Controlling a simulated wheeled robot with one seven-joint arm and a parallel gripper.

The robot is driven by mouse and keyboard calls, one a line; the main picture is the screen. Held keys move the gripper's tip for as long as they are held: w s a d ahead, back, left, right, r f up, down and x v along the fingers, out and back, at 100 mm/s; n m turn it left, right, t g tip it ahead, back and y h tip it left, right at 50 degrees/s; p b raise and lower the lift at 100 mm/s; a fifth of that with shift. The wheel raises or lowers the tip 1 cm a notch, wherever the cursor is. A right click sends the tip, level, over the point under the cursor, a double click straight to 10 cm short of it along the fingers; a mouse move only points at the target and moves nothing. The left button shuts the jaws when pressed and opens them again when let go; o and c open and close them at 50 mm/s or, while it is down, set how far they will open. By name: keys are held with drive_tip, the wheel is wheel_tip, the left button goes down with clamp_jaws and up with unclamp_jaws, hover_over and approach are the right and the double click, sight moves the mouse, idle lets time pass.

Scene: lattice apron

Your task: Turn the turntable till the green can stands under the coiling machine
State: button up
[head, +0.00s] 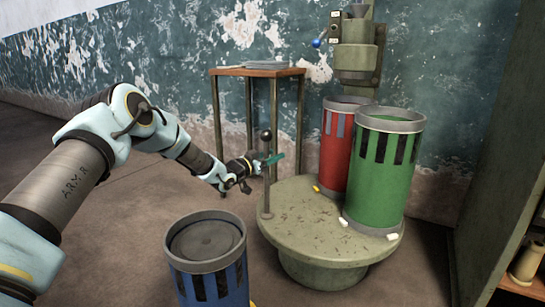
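The round grey-green turntable (300,225) stands on the floor at right of centre. The green can (383,175) stands on its right side, in front of and to the right of the red can (332,150). The coiling machine (357,52) is on the wall side, above and behind the cans; the red can appears nearer below it. An upright post with a dark knob (266,136) rises from the turntable's left edge. My gripper (265,162) is at the post, just below the knob. I cannot tell whether its fingers are closed on the post.
A blue can (208,262) stands in the front, left of the turntable. A wooden-topped stand (257,71) is behind the post. A cabinet (510,190) with an open shelf is at the right edge. The floor at left is clear beyond my arm.

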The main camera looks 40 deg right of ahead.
clamp_jaws()
idle(1.2)
